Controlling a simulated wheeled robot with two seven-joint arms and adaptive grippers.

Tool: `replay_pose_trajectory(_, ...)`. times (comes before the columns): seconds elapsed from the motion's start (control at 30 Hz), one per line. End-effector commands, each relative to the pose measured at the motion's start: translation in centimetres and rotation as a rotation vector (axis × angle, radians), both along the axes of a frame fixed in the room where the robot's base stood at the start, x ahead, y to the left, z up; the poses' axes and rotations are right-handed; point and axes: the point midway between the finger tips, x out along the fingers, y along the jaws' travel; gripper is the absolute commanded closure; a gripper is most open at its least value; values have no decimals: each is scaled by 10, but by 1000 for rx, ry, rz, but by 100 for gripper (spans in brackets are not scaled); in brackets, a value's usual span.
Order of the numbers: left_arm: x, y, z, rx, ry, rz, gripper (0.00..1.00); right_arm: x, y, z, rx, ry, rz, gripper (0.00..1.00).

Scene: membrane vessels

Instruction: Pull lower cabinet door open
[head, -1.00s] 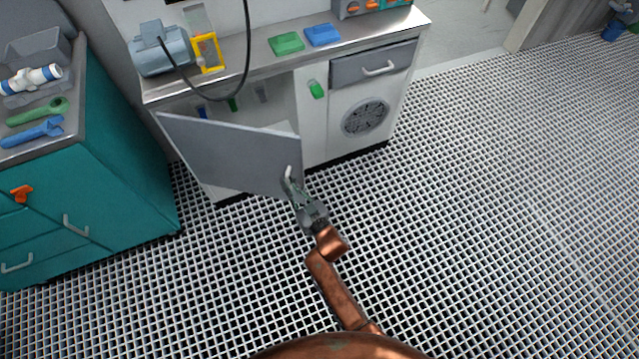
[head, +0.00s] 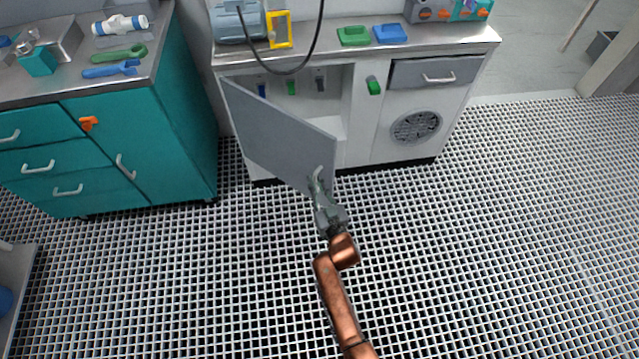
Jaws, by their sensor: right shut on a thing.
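The grey lower cabinet door (head: 275,137) of the white cabinet stands partly open, swung out from its left edge. Part of the cabinet's inside shows above and behind it. The door's light handle (head: 317,177) is near its right edge. My right gripper (head: 319,188) is shut on this handle, with its copper-coloured arm reaching up from the bottom of the head view. My left gripper is not in view.
A teal cabinet (head: 185,125) with tools on top stands to the left. The white cabinet's counter (head: 340,54) holds a green tray (head: 353,36), a blue tray (head: 390,34) and a motor-like device (head: 237,22). The grated floor (head: 480,250) in front is clear.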

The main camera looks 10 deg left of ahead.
Motion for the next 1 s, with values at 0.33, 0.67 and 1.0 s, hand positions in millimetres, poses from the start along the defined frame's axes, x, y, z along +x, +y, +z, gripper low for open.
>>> replay_pose_trajectory(0.33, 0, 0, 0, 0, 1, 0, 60, -1, 1, 1, 1, 0, 1, 84)
replay_pose_trajectory(0.67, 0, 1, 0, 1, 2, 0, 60, -2, -4, 1, 1, 0, -4, 83)
replay_pose_trajectory(1.0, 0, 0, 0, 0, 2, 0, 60, -49, -29, -1, 0, 1, -3, 83)
